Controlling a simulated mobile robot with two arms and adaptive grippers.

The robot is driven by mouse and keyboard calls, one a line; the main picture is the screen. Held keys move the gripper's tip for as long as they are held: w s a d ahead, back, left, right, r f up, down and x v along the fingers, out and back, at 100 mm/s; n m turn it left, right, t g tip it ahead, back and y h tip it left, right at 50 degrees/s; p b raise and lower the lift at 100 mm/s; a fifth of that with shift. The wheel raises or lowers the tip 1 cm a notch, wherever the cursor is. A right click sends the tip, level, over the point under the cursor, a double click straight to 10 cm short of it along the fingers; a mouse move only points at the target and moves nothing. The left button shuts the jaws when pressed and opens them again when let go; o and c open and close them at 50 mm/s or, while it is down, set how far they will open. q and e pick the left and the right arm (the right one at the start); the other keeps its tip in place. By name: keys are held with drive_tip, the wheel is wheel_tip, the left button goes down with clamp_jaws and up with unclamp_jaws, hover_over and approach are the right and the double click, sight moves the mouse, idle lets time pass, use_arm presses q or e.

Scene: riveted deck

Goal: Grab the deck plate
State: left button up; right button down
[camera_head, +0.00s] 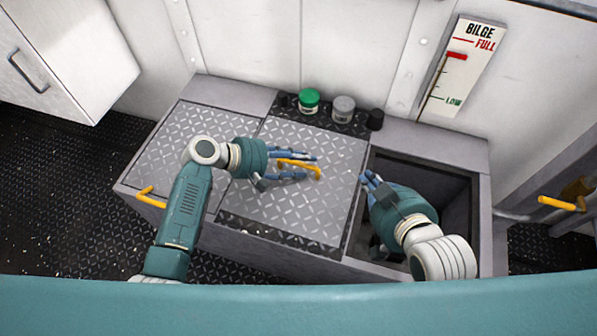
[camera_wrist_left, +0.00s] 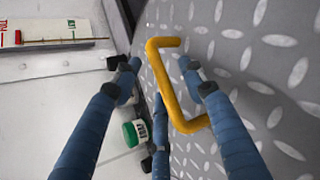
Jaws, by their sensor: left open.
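The deck plate (camera_head: 325,205) is a grey diamond-tread metal panel with a yellow bar handle (camera_head: 305,166), lying on the bench top beside an open rectangular well. My left gripper (camera_head: 309,166) is open over the plate, its blue fingers on both sides of the handle. In the left wrist view the yellow handle (camera_wrist_left: 168,82) runs between the spread fingers (camera_wrist_left: 165,85), with the plate (camera_wrist_left: 235,50) behind; contact cannot be told. My right gripper (camera_head: 370,180) is over the well near the plate's right edge; its finger opening is unclear.
The open well (camera_head: 455,210) lies right of the plate. A green-lidded jar (camera_head: 308,101), a grey-lidded jar (camera_head: 343,108) and a dark small item (camera_head: 375,119) stand behind it. Another tread panel (camera_head: 180,135) is at left. A bilge gauge (camera_head: 460,65) hangs on the wall.

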use_arm(q)
clamp_jaws()
drive_tip(key=shift+w+r, duration=0.1)
drive_tip(key=shift+r, duration=0.1)
idle(0.4)
